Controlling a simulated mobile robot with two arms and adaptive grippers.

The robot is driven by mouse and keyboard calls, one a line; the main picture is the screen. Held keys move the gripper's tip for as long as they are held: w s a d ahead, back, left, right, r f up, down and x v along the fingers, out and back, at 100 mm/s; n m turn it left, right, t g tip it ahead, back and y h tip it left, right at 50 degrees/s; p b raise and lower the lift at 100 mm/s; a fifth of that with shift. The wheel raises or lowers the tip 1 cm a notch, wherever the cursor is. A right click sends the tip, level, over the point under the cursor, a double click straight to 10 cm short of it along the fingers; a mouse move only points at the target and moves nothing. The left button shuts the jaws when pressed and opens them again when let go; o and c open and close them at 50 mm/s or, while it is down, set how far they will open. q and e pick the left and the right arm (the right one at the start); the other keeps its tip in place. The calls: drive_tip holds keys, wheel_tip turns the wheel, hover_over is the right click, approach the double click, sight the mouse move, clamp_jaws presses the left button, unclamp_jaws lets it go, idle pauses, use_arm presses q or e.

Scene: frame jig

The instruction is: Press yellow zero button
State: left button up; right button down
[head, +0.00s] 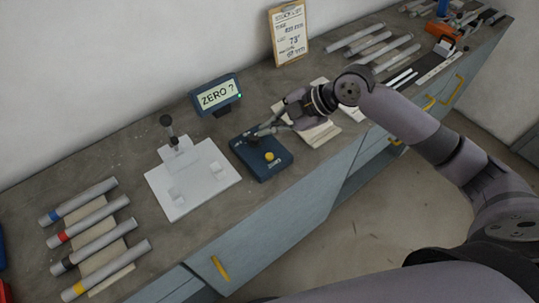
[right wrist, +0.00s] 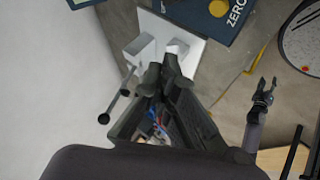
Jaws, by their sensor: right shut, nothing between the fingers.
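The yellow button (head: 269,156) sits on the front part of a dark blue box (head: 273,170) on the bench. In the right wrist view the button (right wrist: 218,8) shows at the top edge, beside the word ZERO on the box (right wrist: 203,22). My right gripper (head: 260,133) is shut and empty. In the head view its tips appear over the rear part of the box, behind the button; the height gap is hard to judge. In the right wrist view its tips (right wrist: 171,66) lie below and left of the button. My left gripper (right wrist: 265,84) shows only there, small, fingers apart.
A display (head: 217,96) reading "ZERO ?" with a green light stands behind the box. A white plate fixture (head: 205,190) with an upright dark-knobbed post is left of it. Papers (head: 318,134) lie right. Several colour-banded tubes (head: 105,248) lie at front left.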

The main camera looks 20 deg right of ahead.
drive_tip(key=b, duration=0.6)
hover_over(270, 158)
wheel_tip(270, 158, down, 8)
drive_tip(key=shift+r, duration=0.15)
drive_tip(key=shift+f, duration=0.35)
idle(0.6)
drive_tip(key=shift+f+b, duration=0.35)
drive_tip(key=shift+f, duration=0.05)
drive_tip(key=shift+f, duration=0.5)
idle(0.6)
drive_tip(key=shift+r, duration=0.1)
drive_tip(key=shift+r+p, duration=0.5)
drive_tip(key=shift+r, duration=0.3)
